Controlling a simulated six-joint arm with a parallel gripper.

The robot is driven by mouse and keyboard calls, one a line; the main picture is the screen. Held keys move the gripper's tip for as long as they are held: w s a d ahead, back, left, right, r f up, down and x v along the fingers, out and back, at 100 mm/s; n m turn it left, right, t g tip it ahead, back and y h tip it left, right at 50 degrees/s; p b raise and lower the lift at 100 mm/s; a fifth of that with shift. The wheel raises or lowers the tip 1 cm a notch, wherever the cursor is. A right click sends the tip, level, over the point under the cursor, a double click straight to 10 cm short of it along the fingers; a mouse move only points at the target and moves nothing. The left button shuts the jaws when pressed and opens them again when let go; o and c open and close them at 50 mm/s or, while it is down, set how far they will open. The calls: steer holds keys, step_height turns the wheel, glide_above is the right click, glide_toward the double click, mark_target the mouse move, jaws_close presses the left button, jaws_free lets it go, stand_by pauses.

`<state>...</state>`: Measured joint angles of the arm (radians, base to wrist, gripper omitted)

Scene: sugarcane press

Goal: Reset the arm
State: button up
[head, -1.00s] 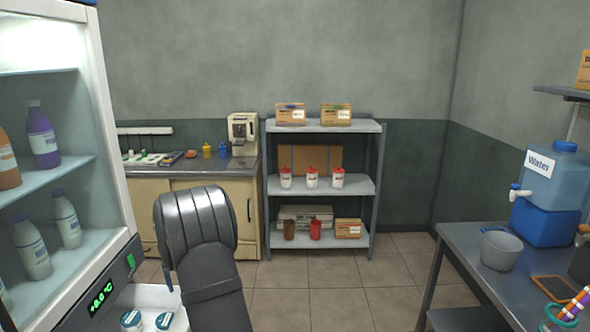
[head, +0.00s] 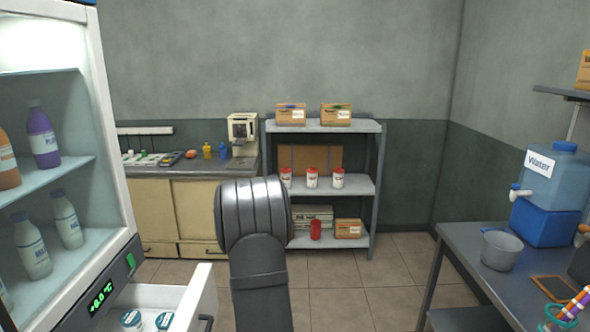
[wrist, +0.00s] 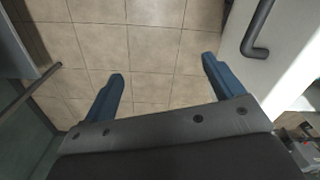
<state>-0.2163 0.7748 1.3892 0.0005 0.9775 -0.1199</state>
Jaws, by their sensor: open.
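My gripper (wrist: 163,72) shows in the wrist view, with its two blue fingers spread apart and nothing between them. Tiled floor (wrist: 150,45) lies below it. In the head view only my dark grey arm shows in the lower middle, and the gripper itself is out of sight there. In the wrist view a white panel with a dark handle (wrist: 258,35) is close by on the right of the gripper, apart from its fingers.
The fridge (head: 118,150) stands at left with its lower drawer (head: 190,305) pulled out, holding white tubs. A shelf rack (head: 372,190) and a counter (head: 200,170) stand at the back. A table (head: 460,240) with a water dispenser (head: 550,190) is at right. Open floor lies between.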

steer(key=s+d+f+m, duration=0.1)
steer(key=s+d+f, duration=0.1)
steer(key=d, duration=0.4)
steer(key=s+d+f+m, duration=0.1)
steer(key=s+d+f, duration=0.1)
steer(key=d+f, duration=0.2)
steer(key=d, duration=0.3)
steer(key=shift+s+d, duration=0.25)
steer(key=shift+s, duration=0.1)
steer(key=shift+o, duration=0.4)
steer(key=shift+o, duration=1.1)
steer(key=s+a+f+m+g+y, duration=0.3)
steer(key=s+a+f+m+y, duration=0.1)
steer(key=f+m, duration=0.2)
steer(key=w+a+f+m+t+y, duration=0.1)
steer(key=w+a+m+t+y, duration=0.2)
steer(key=a+m+y, duration=1)
steer(key=w+a+y, duration=0.1)
steer(key=a, duration=0.2)
steer(key=shift+a+f+m, duration=0.2)
steer(key=shift+a+m, duration=0.15)
steer(key=shift+m, duration=0.05)
steer(key=d, duration=1)
